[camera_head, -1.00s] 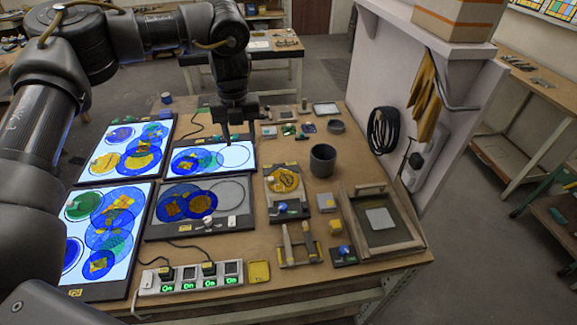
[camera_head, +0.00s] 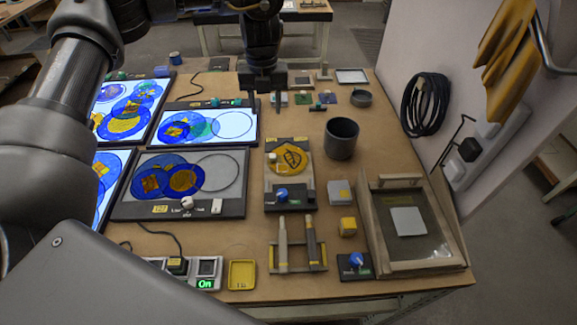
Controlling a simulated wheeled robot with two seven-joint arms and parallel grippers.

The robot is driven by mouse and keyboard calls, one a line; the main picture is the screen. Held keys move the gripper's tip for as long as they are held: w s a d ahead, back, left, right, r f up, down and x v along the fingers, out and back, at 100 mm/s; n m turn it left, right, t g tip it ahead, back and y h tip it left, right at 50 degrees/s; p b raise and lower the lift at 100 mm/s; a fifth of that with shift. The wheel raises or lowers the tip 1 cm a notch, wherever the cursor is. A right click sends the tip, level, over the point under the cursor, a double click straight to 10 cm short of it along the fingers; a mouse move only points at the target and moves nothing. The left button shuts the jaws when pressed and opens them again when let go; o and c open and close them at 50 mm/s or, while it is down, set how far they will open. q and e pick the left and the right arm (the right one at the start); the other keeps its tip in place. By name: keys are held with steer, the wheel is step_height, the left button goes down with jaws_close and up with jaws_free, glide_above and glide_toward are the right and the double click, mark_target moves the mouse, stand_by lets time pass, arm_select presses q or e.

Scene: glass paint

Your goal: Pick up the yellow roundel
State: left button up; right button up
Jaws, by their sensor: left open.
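The yellow roundel (camera_head: 288,160), a round amber disc with a dark leaf-like pattern, lies on a small dark-framed stand (camera_head: 303,195) with a blue knob, right of the table's middle. My left gripper (camera_head: 264,104) comes down from above and points downward. It is open and empty, with its two fingers apart. In the picture it is above and a little left of the roundel, beside the far light panel's right edge, not touching the roundel. My right gripper is not in view.
Light panels (camera_head: 237,125) with blue and yellow glass discs cover the left side. An unlit panel (camera_head: 235,210) lies left of the stand. A grey cup (camera_head: 341,138) stands right of the roundel. A wooden frame (camera_head: 374,225), tool rack (camera_head: 271,257) and yellow tray (camera_head: 242,288) sit nearer.

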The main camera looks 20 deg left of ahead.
arm_select(q)
step_height(320, 180, down, 7)
steer(key=b, duration=0.5)
glide_above(272, 155)
step_height(272, 155, down, 6)
steer(key=shift+a+f, duration=0.15)
steer(key=shift+s+f+p, duration=0.1)
steer(key=shift+f+p, duration=0.35)
steer(key=f, duration=0.2)
steer(key=f+p, duration=0.1)
steer(key=shift+d+f, duration=0.25)
steer(key=shift+f, duration=0.4)
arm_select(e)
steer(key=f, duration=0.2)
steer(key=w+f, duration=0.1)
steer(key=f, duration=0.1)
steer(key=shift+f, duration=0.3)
arm_select(q)
steer(key=shift+c, duration=0.3)
jaws_close()
